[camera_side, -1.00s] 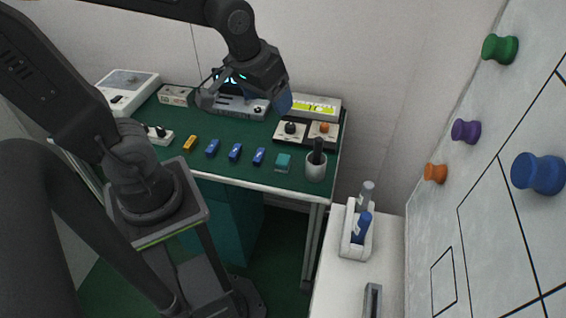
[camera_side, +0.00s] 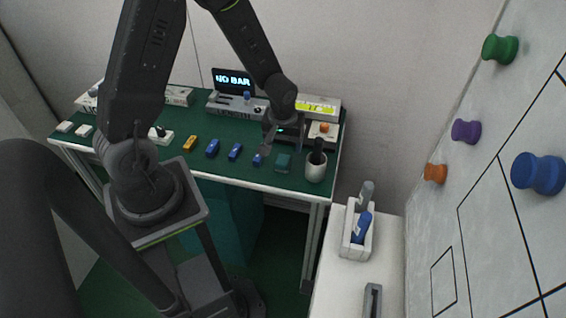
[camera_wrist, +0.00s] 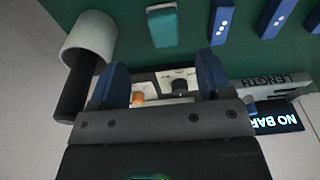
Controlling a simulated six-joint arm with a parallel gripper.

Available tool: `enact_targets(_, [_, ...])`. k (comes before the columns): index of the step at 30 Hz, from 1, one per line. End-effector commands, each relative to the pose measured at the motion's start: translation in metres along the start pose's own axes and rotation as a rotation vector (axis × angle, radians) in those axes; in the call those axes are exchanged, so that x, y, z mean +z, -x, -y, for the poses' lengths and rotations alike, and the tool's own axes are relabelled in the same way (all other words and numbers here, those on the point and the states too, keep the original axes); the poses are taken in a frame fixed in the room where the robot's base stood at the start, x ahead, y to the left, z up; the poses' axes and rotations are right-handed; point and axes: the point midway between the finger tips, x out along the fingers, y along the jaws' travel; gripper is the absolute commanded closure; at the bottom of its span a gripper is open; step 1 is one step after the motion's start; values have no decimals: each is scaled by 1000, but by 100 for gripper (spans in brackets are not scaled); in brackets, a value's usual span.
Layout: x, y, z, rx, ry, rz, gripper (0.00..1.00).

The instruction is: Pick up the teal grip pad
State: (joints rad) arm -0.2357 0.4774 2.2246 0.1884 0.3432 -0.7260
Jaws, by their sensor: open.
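The teal grip pad (camera_side: 283,161) lies on the green bench top near its front right, between the last blue piece and the white cup. In the wrist view the teal pad (camera_wrist: 162,27) is ahead of my fingertips, roughly in line with the space between them. My gripper (camera_side: 284,146) hangs over the right part of the bench, just behind the pad. In the wrist view my gripper (camera_wrist: 163,72) shows two blue-tipped fingers spread apart with nothing held between them.
The white cup (camera_side: 316,168) with a dark handle stands close to the pad's right. A device with a screen reading NO BAR (camera_side: 233,82) stands at the back.

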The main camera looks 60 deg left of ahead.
Motion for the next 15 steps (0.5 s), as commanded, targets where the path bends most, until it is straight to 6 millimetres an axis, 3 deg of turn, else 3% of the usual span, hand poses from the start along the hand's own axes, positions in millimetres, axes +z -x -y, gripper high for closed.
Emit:
enact_targets(3, [0, -18, 0, -2, -1, 2, 28])
enact_targets(11, [0, -35, 1, -1, -1, 1, 28])
enact_targets(15, [-2, -54, 5, -2, 0, 3, 28])
